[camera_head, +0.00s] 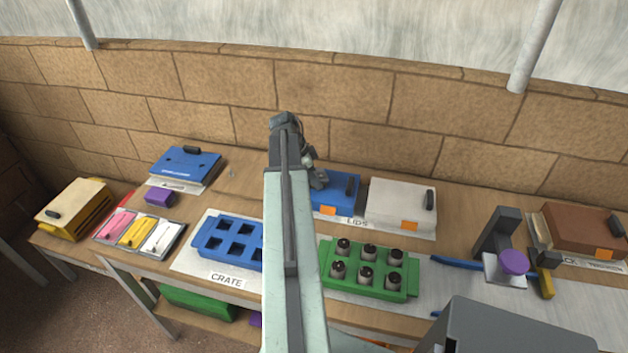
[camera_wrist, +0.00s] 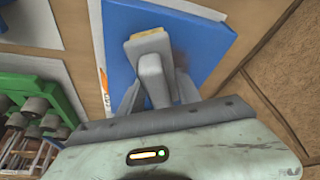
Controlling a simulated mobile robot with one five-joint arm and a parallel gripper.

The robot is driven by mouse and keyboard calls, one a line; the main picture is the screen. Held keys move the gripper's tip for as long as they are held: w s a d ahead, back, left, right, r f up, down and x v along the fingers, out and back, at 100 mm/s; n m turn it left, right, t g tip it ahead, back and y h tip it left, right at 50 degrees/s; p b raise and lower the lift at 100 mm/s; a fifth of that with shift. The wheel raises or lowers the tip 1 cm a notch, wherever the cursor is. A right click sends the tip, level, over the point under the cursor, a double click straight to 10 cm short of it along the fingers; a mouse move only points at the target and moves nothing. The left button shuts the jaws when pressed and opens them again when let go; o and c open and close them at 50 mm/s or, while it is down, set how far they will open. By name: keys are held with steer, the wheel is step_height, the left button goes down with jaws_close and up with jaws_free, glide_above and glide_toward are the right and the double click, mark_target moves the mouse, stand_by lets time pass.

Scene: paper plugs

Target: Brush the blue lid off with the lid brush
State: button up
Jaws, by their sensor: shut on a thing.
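The blue lid (camera_head: 340,184) lies on the sheet marked LIDS, with a dark handle and an orange tag. Its blue face (camera_wrist: 120,50) fills the middle of the wrist view, with a dark smudge right of the brush; I cannot tell whether it is dirt or shadow. My gripper (camera_wrist: 158,88) is shut on the lid brush (camera_wrist: 154,70), a grey piece with a tan end. The brush is over the blue lid; whether it touches is unclear. In the head view my arm hides part of the lid, and my gripper (camera_head: 315,175) is at its left side.
A pale lid (camera_head: 395,198) lies right of the blue lid. A green rack (camera_head: 340,285) with several dark-topped plugs stands in front. A blue crate (camera_head: 225,238) is left of my arm. A second blue lid (camera_head: 175,165) lies farther left. A stone wall (camera_head: 330,95) runs close behind.

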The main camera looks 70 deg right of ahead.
steer(key=shift+w+d, duration=0.2)
steer(key=shift+d, duration=1.2)
steer(key=shift+d, duration=0.15)
steer(key=shift+w+d, duration=0.15)
steer(key=shift+d, duration=0.65)
steer(key=shift+w+d, duration=0.1)
steer(key=shift+d, duration=0.7)
steer(key=shift+a+f, duration=0.1)
